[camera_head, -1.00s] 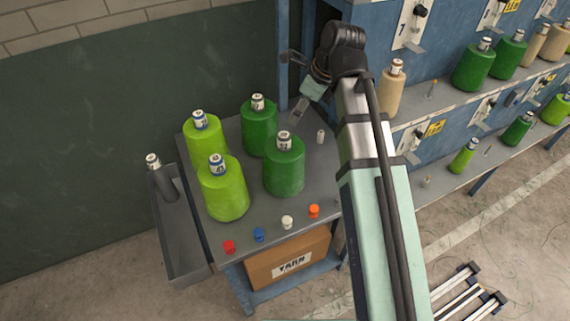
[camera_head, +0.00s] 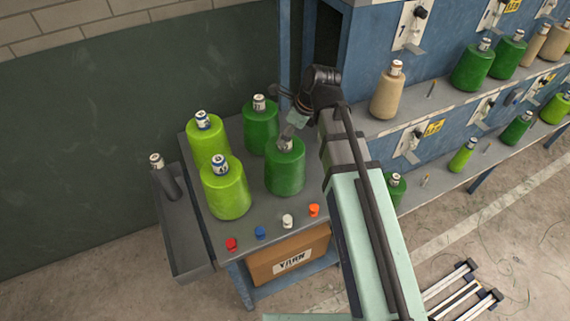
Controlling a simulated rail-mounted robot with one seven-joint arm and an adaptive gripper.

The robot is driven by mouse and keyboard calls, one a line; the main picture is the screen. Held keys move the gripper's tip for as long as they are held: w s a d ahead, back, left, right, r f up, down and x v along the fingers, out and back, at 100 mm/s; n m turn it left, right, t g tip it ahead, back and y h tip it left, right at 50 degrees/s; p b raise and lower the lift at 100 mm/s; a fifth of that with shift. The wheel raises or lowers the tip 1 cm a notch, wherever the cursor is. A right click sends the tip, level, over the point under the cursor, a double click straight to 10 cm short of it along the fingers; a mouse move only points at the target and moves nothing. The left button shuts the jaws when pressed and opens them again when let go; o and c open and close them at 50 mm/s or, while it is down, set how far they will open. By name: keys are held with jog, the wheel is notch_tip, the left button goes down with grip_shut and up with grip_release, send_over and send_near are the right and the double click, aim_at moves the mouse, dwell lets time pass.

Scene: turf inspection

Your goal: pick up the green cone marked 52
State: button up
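On the small grey table stand two dark green cones, a front one (camera_head: 285,171) and a back one (camera_head: 261,130). Two lime green cones, a front one (camera_head: 225,190) and a back one (camera_head: 208,148), stand to their left. Each has a tube tip with a label, but I cannot read the numbers surely, so I cannot tell which is 52. My gripper (camera_head: 288,134) is at the top of the front dark green cone and hides its tip and label. Its fingers are too small and covered to show whether they grip the tip.
Red (camera_head: 232,244), blue (camera_head: 260,233), white (camera_head: 287,221) and orange (camera_head: 314,210) caps lie along the table's (camera_head: 215,235) front edge. A side trough (camera_head: 186,250) holds a bare tube (camera_head: 168,180). The blue rack (camera_head: 440,75) with more cones stands right of my arm.

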jog(key=shift+p+x, duration=0.3)
jog(key=shift+x, duration=1.1)
jog(key=shift+c, duration=0.4)
grip_shut()
jog(key=shift+w, duration=0.1)
jog(key=shift+r, duration=0.2)
